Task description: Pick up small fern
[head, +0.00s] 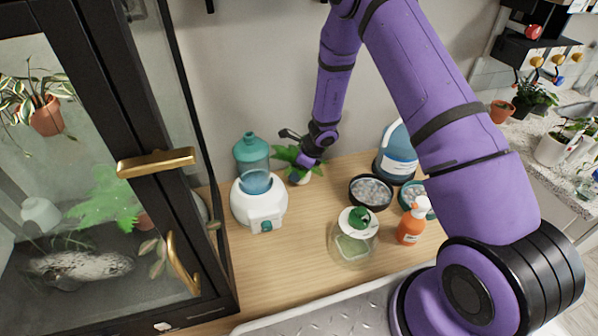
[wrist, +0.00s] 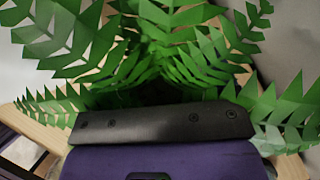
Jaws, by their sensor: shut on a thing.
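The small fern (head: 285,153) has green fronds and a pale pot, and is on the wooden counter at the back, mostly behind my gripper (head: 306,163) in the head view. In the wrist view the fern's fronds (wrist: 130,60) fill the upper part, spreading on both sides of the black edge of my gripper (wrist: 160,122). My gripper is shut on the fern. The fingertips and the place of contact are hidden. I cannot tell whether the pot still touches the counter.
A white humidifier (head: 258,205) and a teal bottle (head: 251,152) stand left of the fern. A pebble bowl (head: 371,191), a blue jug (head: 397,155), an orange spray bottle (head: 412,222) and a glass jar (head: 353,248) stand to the right. A glass cabinet (head: 150,165) borders the left.

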